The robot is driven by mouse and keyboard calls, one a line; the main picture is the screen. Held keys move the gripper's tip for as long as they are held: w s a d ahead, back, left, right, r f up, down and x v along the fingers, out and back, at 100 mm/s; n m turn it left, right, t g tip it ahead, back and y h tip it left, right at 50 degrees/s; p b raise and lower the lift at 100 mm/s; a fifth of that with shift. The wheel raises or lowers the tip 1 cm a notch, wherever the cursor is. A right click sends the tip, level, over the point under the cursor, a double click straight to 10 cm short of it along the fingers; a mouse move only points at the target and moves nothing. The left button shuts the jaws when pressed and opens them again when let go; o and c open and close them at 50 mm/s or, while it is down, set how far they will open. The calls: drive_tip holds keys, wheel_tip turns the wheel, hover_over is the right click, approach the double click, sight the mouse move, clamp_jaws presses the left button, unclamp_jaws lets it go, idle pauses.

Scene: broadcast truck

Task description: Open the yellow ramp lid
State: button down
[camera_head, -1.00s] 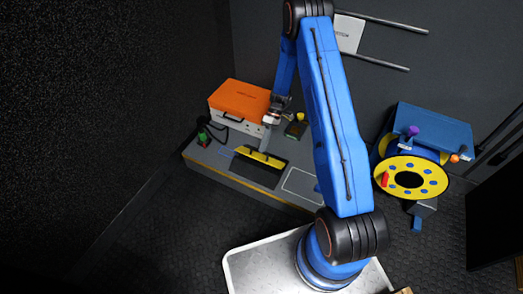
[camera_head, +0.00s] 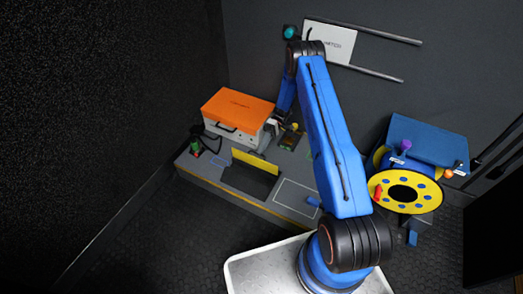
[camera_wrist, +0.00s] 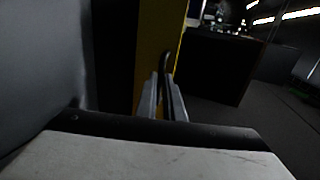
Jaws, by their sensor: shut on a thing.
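The yellow ramp lid (camera_head: 255,163) stands raised, close to upright, at the back edge of a dark opening (camera_head: 250,180) in the grey platform. In the wrist view, the lid's yellow face (camera_wrist: 155,40) runs up the middle, with a dark curved handle (camera_wrist: 166,62) on it. My gripper (camera_wrist: 164,88) is shut on this handle. In the head view, my gripper (camera_head: 266,138) is behind the lid's upper edge, beside the orange-topped case, and its fingertips are hard to make out.
The orange-topped case (camera_head: 238,108) stands close behind and left of the lid. A small dark item with a yellow knob (camera_head: 292,137) is to the right. A yellow reel (camera_head: 405,192) stands farther right. The platform (camera_head: 296,199) is clear at front right.

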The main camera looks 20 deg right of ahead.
drive_tip(key=shift+w+d+f, duration=0.15)
drive_tip(key=shift+f, duration=0.4)
drive_tip(key=shift+w+d+f, duration=0.1)
drive_tip(key=shift+d+f, duration=0.1)
drive_tip(key=shift+f, duration=0.3)
drive_tip(key=shift+w+d+f, duration=0.15)
drive_tip(key=shift+f, duration=0.4)
drive_tip(key=shift+d+f, duration=0.1)
drive_tip(key=c, duration=1.9)
unclamp_jaws()
drive_tip(key=shift+w+f, duration=0.1)
drive_tip(key=shift+o, duration=0.2)
drive_tip(key=shift+w+r, duration=0.1)
drive_tip(key=shift+r, duration=0.15)
wheel_tip(320, 180, up, 10)
